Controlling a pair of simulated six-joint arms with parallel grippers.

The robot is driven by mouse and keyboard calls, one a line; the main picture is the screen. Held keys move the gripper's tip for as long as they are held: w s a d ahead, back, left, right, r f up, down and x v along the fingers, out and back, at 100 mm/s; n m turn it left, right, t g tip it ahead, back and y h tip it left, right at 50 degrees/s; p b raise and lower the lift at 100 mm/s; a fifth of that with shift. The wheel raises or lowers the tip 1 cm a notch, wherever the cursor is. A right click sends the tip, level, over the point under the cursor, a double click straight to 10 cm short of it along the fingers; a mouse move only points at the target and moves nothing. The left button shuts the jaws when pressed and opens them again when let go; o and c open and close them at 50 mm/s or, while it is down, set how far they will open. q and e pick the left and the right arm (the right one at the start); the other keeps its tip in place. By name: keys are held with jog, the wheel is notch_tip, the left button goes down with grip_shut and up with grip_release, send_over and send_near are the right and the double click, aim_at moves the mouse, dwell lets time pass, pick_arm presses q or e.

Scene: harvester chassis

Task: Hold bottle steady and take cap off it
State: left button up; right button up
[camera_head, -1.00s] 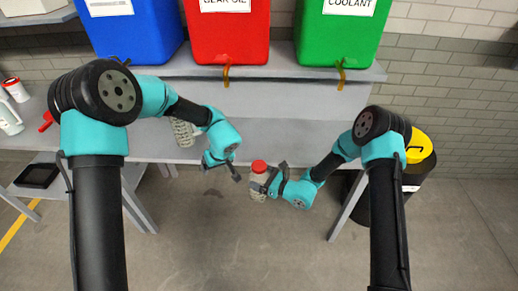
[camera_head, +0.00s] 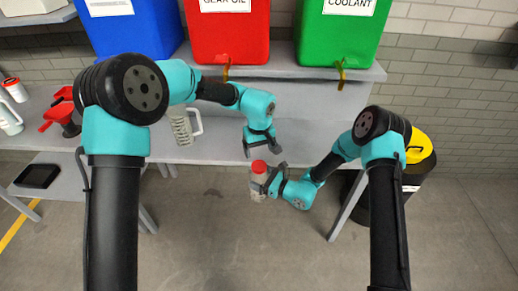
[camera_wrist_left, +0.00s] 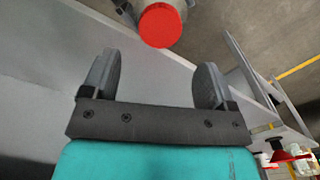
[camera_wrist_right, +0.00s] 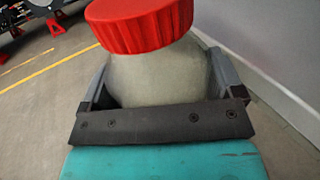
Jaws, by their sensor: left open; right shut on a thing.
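The bottle (camera_head: 258,192) is pale with a red cap (camera_head: 259,167) on top. My right gripper (camera_head: 264,187) is shut around the bottle's body and holds it upright in front of the bench. In the right wrist view the bottle's pale body (camera_wrist_right: 155,80) sits between the fingers, with the red ribbed cap (camera_wrist_right: 140,22) above them. My left gripper (camera_head: 261,146) is open and empty, pointing down just above the cap. In the left wrist view the cap (camera_wrist_left: 160,25) lies beyond the two open fingertips, apart from them.
A grey bench (camera_head: 300,135) runs behind, with blue, red (camera_head: 229,30) and green (camera_head: 341,30) containers on its upper shelf. A pale ribbed jug (camera_head: 180,127) and red funnels (camera_head: 68,120) stand at left. A black drum with a yellow lid (camera_head: 419,147) stands at right.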

aim_at(259, 165)
pick_arm(q)
jog(key=shift+f, duration=0.1)
jog(key=shift+f, duration=3.95)
jog(key=shift+c, duration=0.2)
